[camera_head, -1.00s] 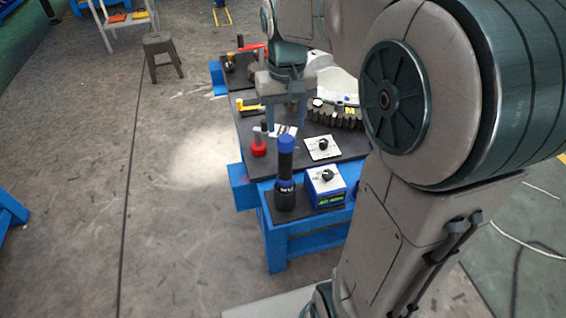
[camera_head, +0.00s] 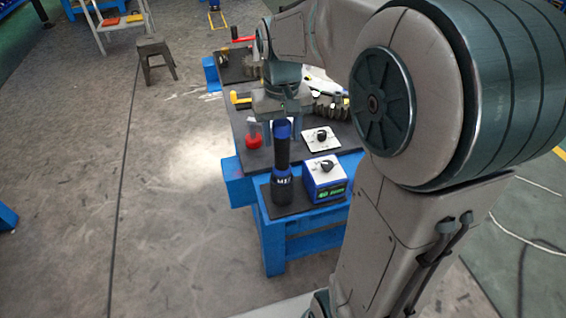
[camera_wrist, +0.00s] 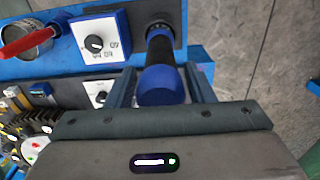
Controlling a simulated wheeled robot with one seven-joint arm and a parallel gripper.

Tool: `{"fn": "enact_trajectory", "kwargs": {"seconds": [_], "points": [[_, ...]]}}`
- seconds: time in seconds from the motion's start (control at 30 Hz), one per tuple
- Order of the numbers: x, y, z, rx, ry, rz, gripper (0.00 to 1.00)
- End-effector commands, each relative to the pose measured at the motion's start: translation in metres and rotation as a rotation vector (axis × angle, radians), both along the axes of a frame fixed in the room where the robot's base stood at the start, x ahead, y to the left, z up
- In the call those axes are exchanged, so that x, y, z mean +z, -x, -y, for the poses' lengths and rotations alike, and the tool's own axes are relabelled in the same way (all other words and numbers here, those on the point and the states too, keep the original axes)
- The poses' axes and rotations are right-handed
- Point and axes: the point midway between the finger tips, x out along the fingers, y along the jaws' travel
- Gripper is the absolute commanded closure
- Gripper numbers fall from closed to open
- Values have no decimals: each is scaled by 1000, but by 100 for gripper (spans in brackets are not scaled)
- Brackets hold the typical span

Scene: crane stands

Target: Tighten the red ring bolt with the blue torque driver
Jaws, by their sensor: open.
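The blue torque driver (camera_head: 282,150) stands upright in a dark round base on the near end of the bench, with a black body and blue top. My gripper (camera_head: 282,125) is open and points down at its upper part. In the wrist view, the driver's blue end (camera_wrist: 162,85) shows between the two spread fingers of my gripper (camera_wrist: 161,92); I cannot tell whether either touches it.
A blue box with a dial (camera_head: 325,178) stands right of the driver. A white dial plate (camera_head: 321,139) lies behind it. A red-handled metal part (camera_wrist: 28,42) is left in the wrist view. A yellow-handled tool (camera_head: 240,99) lies farther back.

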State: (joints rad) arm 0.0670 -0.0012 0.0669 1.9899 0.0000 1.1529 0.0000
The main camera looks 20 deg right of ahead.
Motion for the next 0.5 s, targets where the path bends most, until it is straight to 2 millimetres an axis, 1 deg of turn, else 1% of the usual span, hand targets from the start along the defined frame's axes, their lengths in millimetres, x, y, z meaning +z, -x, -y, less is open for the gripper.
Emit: {"fn": "enact_trajectory", "kwargs": {"seconds": [0.03, 0.07, 0.1, 0.17, 0.2, 0.5], "points": [[0, 0, 0, 0, 0, 0, 52], [0, 0, 0, 0, 0, 0, 60], [0, 0, 0, 0, 0, 0, 71], [0, 0, 0, 0, 0, 0, 88], [0, 0, 0, 0, 0, 0, 99], [8, 0, 0, 0, 0, 3, 100]]}}
